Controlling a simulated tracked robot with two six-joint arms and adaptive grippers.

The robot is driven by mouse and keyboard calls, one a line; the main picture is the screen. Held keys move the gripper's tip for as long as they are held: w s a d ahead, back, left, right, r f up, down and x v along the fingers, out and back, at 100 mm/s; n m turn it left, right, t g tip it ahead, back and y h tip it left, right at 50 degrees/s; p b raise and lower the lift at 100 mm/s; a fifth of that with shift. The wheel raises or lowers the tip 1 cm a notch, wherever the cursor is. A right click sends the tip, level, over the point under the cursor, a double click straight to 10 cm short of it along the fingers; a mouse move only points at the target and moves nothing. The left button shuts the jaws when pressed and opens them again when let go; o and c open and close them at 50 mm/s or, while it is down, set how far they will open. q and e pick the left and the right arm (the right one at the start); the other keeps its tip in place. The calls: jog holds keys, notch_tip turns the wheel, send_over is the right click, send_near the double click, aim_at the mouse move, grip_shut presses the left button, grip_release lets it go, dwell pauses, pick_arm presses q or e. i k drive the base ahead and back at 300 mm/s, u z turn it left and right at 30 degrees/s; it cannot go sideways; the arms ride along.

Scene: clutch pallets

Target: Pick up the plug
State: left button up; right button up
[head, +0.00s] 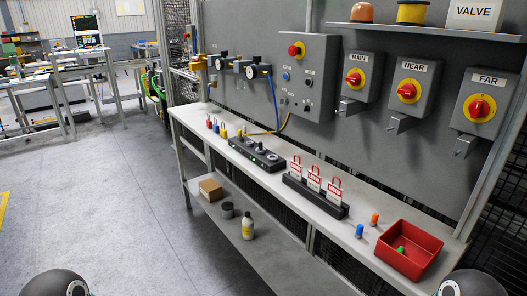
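I cannot tell which piece is the plug. Small plug-like pieces stand near the right end of the workbench (335,233): a blue one (359,230) and an orange one (374,218), both upright left of a red tray (425,238). A small green piece (401,250) shows in or at the near left side of the tray. Several small red, blue and yellow pieces (224,131) stand at the far left end of the bench. Neither gripper is in view; only dark rounded parts of mine show at the bottom edge.
A black rack with red-and-white lockout tags (313,182) and a dark control strip (257,155) stand along the bench. Above are MAIN, NEAR and FAR switch boxes (410,91). A lower shelf holds a cardboard box (211,189) and a bottle (247,227). Open floor lies left.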

aim_at(373, 223)
jog(key=u, duration=0.4)
jog(key=i, duration=0.85)
jog(key=z, duration=3.05)
